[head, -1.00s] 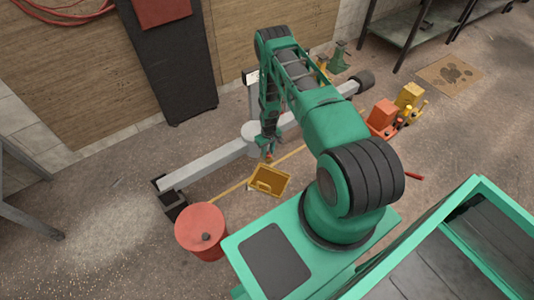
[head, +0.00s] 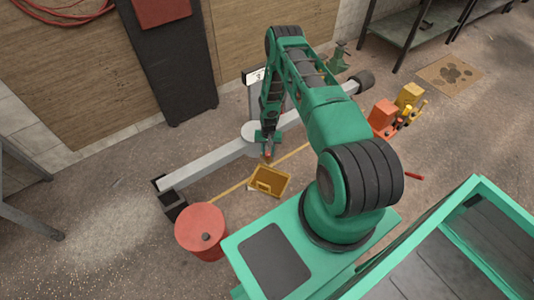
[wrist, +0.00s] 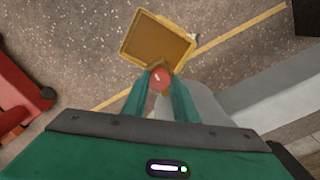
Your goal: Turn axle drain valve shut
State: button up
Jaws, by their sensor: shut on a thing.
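The axle (head: 212,163) is a long grey beam with a round middle housing, lying across the floor. The axle drain valve shows as a small round red knob (wrist: 160,78) below that housing. My gripper (head: 268,146) is at the knob. In the wrist view its two green fingers (wrist: 165,88) stand on either side of the knob and are shut on it. The knob's body and the marks of its turn position are hidden or too small to tell.
A yellow drain pan (head: 284,181) lies on the floor just beside the gripper; it also shows in the wrist view (wrist: 157,43). A red drum (head: 202,228) stands at the axle's near end. Orange (head: 383,118) and yellow (head: 409,96) jacks stand to the right.

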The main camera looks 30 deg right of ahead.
aim_at(268, 153)
jog(key=shift+w, duration=0.1)
dwell(0.3)
jog(key=o, duration=1.1)
jog(key=shift+c, duration=0.2)
notch_tip(268, 153, up, 11)
jog(key=shift+f, duration=0.1)
